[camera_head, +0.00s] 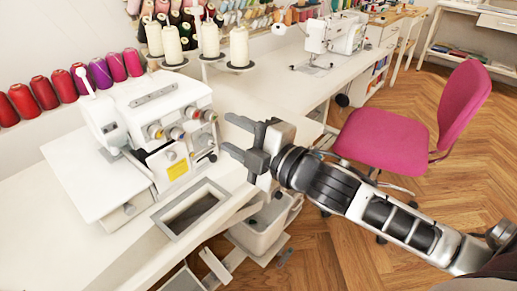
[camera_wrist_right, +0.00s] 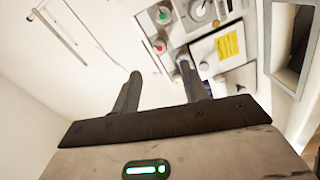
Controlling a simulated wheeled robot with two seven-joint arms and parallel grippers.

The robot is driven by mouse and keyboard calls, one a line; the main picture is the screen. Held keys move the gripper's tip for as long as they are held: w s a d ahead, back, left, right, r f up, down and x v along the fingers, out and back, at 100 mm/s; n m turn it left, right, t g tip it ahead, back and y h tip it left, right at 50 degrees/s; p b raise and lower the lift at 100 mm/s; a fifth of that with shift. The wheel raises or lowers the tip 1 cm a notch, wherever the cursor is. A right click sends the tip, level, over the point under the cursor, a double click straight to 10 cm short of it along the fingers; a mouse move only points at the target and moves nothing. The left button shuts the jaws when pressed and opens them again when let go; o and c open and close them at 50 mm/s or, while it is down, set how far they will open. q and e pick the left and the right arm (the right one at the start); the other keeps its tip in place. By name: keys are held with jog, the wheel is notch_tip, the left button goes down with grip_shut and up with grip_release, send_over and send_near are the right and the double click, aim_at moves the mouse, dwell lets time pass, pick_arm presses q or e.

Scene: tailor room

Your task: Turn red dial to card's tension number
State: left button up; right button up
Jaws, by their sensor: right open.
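The white overlock machine (camera_head: 150,105) stands on the table at the left, with several small dials on its front. A dial with a red centre (camera_wrist_right: 159,44) shows in the right wrist view, beyond the fingertips; its setting is too small to read. A yellow card (camera_head: 178,170) is on the machine's lower front and also shows in the right wrist view (camera_wrist_right: 228,45); its writing is not readable. My right gripper (camera_head: 230,136) is open and empty, just right of the dials and apart from them; its fingers also show in the wrist view (camera_wrist_right: 160,72). My left gripper is out of view.
A framed opening (camera_head: 190,208) lies in the table in front of the machine. White thread cones (camera_head: 209,40) stand behind it, and coloured spools (camera_head: 43,92) line the back left. A pink chair (camera_head: 385,140) and a second sewing machine (camera_head: 335,35) are at the right.

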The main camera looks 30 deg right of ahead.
pick_arm(q)
jog(key=shift+b, duration=0.35)
pick_arm(e)
jog(key=shift+v, duration=2.85)
pick_arm(q)
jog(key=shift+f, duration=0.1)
jog(key=p, duration=0.2)
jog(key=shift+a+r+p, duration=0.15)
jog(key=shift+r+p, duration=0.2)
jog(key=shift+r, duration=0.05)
pick_arm(e)
jog(key=s+a+f+m+g+h, duration=0.1)
jog(key=s+a+f+m+g, duration=0.1)
jog(key=f+m, duration=0.3)
jog(key=s+a+f+m+g, duration=0.2)
jog(key=s+f+m, duration=0.2)
jog(key=f, duration=0.7)
jog(key=s+a+f+m+g+h, duration=0.1)
jog(key=s+a+f+m+g, duration=0.1)
jog(key=f+m, duration=0.6)
jog(key=shift+s+a+f+h, duration=0.2)
jog(key=shift+s+a+h, duration=0.1)
jog(key=shift+s+a, duration=0.4)
jog(key=shift+d, duration=0.1)
